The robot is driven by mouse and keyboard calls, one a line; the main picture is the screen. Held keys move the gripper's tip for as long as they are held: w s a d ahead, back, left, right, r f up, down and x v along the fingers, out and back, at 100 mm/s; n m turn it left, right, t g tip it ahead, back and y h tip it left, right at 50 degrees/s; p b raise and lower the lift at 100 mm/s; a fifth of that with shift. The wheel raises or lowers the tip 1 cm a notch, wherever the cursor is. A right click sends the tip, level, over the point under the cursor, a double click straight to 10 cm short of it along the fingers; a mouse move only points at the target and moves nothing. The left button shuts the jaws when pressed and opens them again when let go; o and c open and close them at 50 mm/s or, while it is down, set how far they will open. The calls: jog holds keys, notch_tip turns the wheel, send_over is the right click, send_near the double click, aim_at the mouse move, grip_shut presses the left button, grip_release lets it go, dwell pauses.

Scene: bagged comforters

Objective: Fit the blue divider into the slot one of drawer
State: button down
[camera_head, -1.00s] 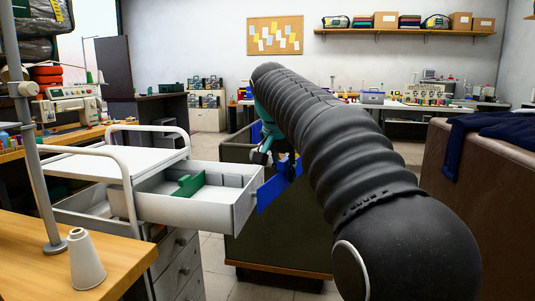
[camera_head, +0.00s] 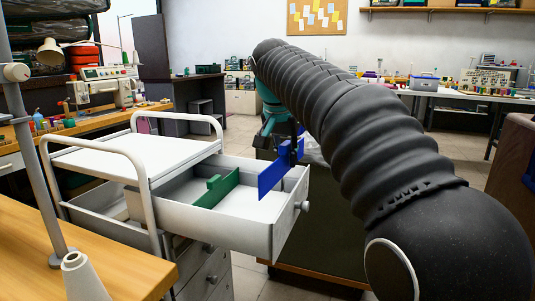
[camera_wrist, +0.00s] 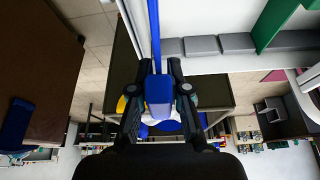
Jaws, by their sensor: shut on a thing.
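The blue divider (camera_head: 272,177) is held upright by my gripper (camera_head: 290,140), over the right part of the open white drawer (camera_head: 225,229). In the wrist view the divider (camera_wrist: 155,35) shows edge-on between the two fingers of my gripper (camera_wrist: 158,85), beside the drawer's wall (camera_wrist: 200,64). My gripper is shut on it. A green divider (camera_head: 215,189) stands in the drawer to the left of the blue one. I cannot tell whether the blue divider's lower edge touches the drawer. The slots are too small to make out.
The drawer projects from a white trolley (camera_head: 95,160) with raised tube rails. A wooden table (camera_head: 110,262) with a white cone (camera_head: 82,278) is at the front left. A dark bin (camera_head: 325,225) stands behind and right of the drawer.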

jog(key=shift+n, duration=0.4)
jog(key=a, duration=0.2)
jog(key=s+a, duration=0.1)
jog(key=a, duration=0.1)
jog(key=shift+a, duration=0.1)
jog(key=shift+r+p, duration=0.2)
jog(key=shift+p, duration=0.2)
jog(key=shift+f+b, duration=2)
jog(key=shift+f, duration=0.7)
jog(key=shift+f+b, duration=1.35)
jog(key=shift+f, duration=1.25)
dwell(1.2)
